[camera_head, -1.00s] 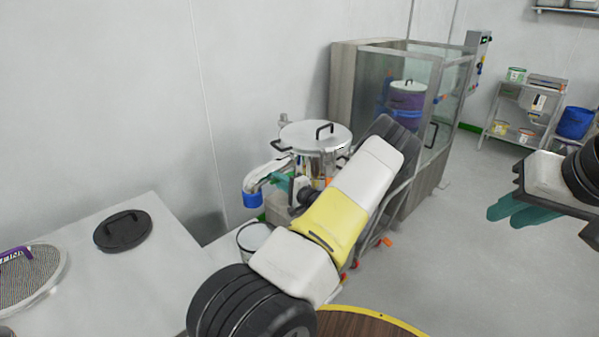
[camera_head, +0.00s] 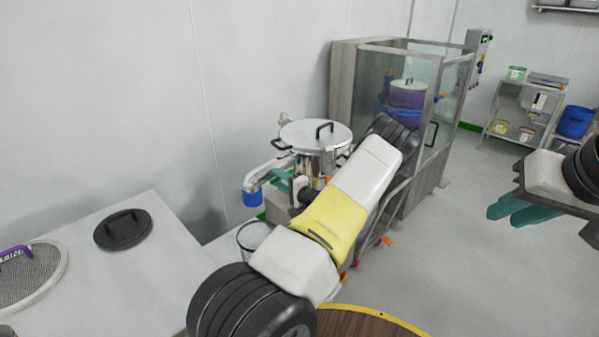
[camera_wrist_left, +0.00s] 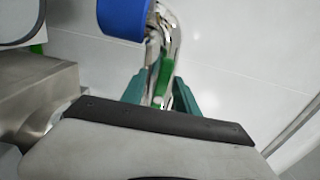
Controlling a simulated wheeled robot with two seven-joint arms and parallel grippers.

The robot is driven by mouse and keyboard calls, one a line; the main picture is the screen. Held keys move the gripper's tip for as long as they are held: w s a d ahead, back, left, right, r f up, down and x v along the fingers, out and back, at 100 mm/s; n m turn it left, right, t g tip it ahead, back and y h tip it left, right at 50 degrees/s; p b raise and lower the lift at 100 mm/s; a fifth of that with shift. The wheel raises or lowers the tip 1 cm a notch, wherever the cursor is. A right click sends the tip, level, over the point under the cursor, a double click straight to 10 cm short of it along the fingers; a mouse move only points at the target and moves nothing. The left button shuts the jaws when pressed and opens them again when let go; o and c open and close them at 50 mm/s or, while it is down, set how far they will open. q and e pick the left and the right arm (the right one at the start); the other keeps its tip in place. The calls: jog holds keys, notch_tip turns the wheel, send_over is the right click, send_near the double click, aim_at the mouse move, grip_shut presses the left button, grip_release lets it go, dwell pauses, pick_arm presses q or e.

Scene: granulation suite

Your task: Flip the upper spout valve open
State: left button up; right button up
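A steel vessel with a lidded top (camera_head: 315,135) stands behind my left arm. Its curved spout ends in a blue cap (camera_head: 252,198), also seen in the left wrist view (camera_wrist_left: 124,16). A green valve lever (camera_wrist_left: 163,78) lies along the steel spout in the wrist view. My left gripper (camera_head: 273,178) is at the spout, its teal fingers apart on either side of the pipe and lever (camera_wrist_left: 160,95). Contact with the lever cannot be told. The lever's lower end is hidden by the wrist. My right gripper (camera_head: 512,209) is open and empty at the right.
A white table (camera_head: 120,280) with a black lid (camera_head: 122,230) and a sieve (camera_head: 30,278) is at the left. A bucket (camera_head: 253,236) stands under the spout. A glass-walled booth (camera_head: 400,60) is behind the vessel.

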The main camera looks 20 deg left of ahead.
pick_arm(q)
jog(key=v, duration=0.7)
jog(key=shift+d, duration=0.4)
jog(key=shift+s, duration=0.15)
jog(key=s+d+r+n+g+h, duration=0.3)
jog(key=s+r+n+g+h, duration=0.4)
jog(key=s+r, duration=0.65)
jog(key=s+d+r+m+t+h, duration=0.3)
jog(key=s+d+r+t+h, duration=0.3)
jog(key=s+d+r+h, duration=0.5)
jog(key=s+d+r, duration=0.5)
jog(key=s+d, duration=0.1)
jog(key=d, duration=0.1)
jog(key=shift+s+h, duration=0.25)
jog(key=shift+h, duration=0.15)
